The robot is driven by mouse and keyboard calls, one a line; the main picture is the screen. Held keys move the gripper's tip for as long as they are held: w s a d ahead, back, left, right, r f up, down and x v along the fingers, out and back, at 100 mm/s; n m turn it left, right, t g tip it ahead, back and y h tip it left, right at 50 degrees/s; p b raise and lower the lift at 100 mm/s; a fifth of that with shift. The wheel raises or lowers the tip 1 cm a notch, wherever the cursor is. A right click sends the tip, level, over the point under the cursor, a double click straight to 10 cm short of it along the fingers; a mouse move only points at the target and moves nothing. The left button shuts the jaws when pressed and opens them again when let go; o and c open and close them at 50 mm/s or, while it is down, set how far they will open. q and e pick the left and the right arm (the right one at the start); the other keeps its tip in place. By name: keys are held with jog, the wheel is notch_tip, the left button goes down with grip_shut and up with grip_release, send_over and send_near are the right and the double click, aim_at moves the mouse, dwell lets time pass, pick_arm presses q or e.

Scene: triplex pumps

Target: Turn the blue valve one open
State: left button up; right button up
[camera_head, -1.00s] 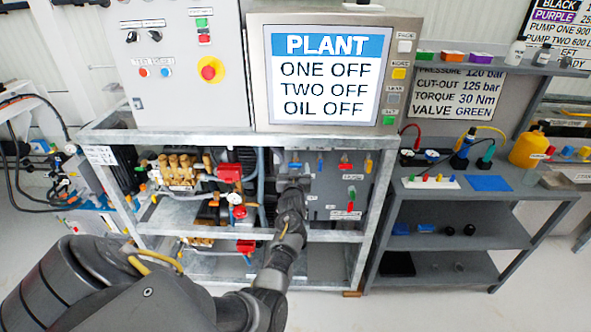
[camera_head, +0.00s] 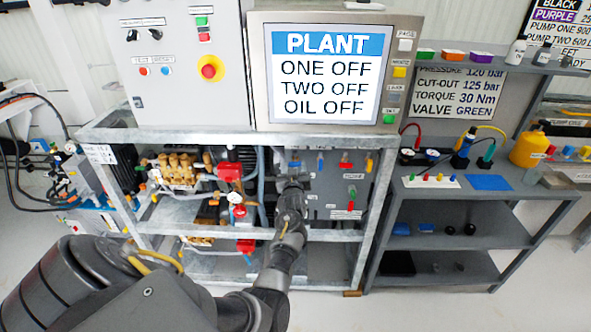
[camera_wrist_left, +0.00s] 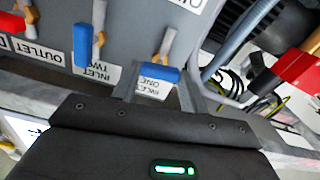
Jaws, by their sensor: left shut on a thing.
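The blue handle of the valve labelled INLET ONE (camera_wrist_left: 155,74) lies crosswise between my left gripper's fingers in the left wrist view. My left gripper (camera_wrist_left: 160,88) is shut on this handle, with one finger on each side. In the head view my left gripper (camera_head: 293,181) reaches the valve panel inside the frame, just below a blue handle (camera_head: 295,165). A second blue handle, labelled INLET TWO (camera_wrist_left: 84,45), is to the left in the wrist view and stands apart from the fingers. My right gripper is not in view.
The plant screen (camera_head: 326,75) reads ONE OFF, TWO OFF, OIL OFF. The galvanised frame (camera_head: 330,236) surrounds the panel. A grey shelf (camera_head: 470,240) stands to the right.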

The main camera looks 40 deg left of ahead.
pick_arm(q)
jog(key=n, duration=0.3)
jog(key=shift+b, duration=0.4)
jog(key=n+b, duration=0.1)
jog(key=n, duration=0.4)
jog(key=n+b, duration=0.1)
jog(key=n, duration=0.3)
jog(key=shift+b, duration=0.3)
jog(key=shift+n+b, duration=0.55)
jog(key=shift+n, duration=1.55)
jog(key=o, duration=1)
